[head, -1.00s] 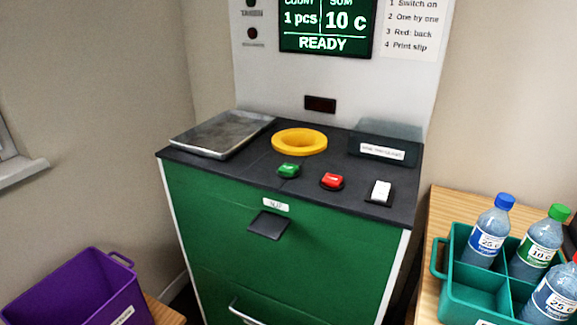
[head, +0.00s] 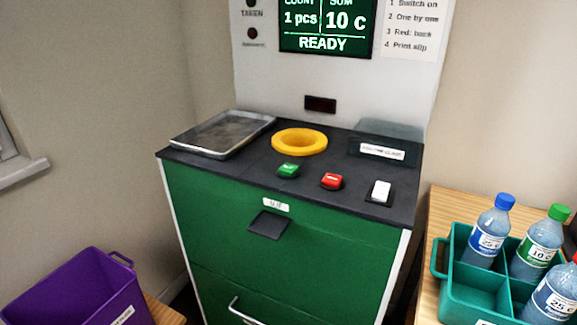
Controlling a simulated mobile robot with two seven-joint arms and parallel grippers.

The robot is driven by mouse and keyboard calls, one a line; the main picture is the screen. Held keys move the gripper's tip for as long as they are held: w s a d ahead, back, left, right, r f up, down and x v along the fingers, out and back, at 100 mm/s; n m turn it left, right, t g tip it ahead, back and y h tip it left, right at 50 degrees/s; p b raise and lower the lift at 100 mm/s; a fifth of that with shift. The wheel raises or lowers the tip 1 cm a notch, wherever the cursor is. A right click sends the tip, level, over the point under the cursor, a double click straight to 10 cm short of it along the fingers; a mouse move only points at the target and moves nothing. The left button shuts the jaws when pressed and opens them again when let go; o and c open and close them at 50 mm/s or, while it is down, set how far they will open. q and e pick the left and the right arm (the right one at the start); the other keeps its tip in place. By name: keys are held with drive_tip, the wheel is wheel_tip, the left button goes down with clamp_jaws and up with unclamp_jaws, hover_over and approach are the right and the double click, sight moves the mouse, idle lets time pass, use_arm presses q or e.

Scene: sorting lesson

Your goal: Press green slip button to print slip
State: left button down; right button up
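The green slip button (head: 289,170) sits on the dark top of the green machine (head: 290,240), left of the red button (head: 332,181) and the white switch (head: 380,191). Below it, on the front, is a dark slip outlet (head: 269,224) under a small white label; no paper shows there. The screen (head: 327,27) reads 1 pcs, 10 c, READY. Neither of my grippers shows in the head view.
A yellow ring opening (head: 300,142) and a metal tray (head: 222,133) are on the machine top. A teal crate (head: 476,290) with several bottles stands on a wooden table at right. A purple bin (head: 75,292) is at lower left. Space before the machine is clear.

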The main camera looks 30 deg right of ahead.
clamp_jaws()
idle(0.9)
